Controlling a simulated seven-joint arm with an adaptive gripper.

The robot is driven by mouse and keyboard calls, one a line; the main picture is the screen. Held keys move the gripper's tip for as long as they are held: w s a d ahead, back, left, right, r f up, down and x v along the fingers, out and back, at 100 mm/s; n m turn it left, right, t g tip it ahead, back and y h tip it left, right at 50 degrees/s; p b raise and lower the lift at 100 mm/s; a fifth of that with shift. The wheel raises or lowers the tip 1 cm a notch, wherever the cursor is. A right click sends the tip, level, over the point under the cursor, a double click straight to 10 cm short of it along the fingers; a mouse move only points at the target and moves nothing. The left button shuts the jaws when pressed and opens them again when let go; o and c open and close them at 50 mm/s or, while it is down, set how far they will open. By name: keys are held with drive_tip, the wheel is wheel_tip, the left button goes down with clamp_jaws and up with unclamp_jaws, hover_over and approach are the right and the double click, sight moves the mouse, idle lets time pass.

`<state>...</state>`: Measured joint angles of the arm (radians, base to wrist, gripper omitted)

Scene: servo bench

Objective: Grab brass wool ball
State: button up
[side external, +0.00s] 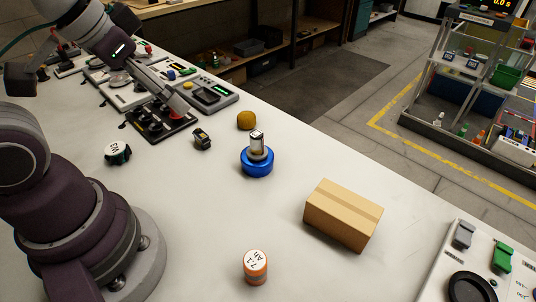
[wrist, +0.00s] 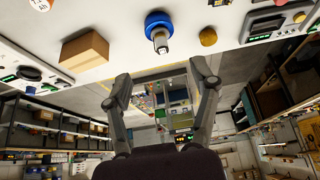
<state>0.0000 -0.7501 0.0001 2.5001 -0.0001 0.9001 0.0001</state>
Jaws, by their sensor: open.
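The brass wool ball (side external: 246,120) is a small mustard-yellow ball resting on the pale bench, near the bench's far edge, behind a blue round thing in the side view. It also shows in the wrist view (wrist: 208,36), at the upper right, beyond the right fingertip. My gripper (wrist: 162,82) has its two fingers spread wide with nothing between them. In the side view my gripper (side external: 174,97) is up and to the left of the ball, apart from it; its fingertips are hard to make out there.
A blue round base with a metal top (side external: 257,164) stands close to the ball. Control panels (side external: 208,95) line the back left.

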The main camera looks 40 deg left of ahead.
drive_tip(key=o, duration=0.4)
drive_tip(key=n+y, duration=0.2)
drive_tip(key=n, duration=0.2)
hover_over(245, 115)
drive_tip(key=s+d, duration=0.4)
drive_tip(key=s, duration=0.2)
wheel_tip(245, 115, down, 8)
drive_tip(key=shift+n+y, duration=0.3)
drive_tip(key=x, duration=0.6)
drive_tip(key=a+x, duration=0.1)
drive_tip(key=x, duration=0.2)
drive_tip(key=shift+a, duration=0.1)
drive_tip(key=shift+t, duration=0.3)
drive_tip(key=x, duration=0.5)
drive_tip(key=shift+f, duration=0.4)
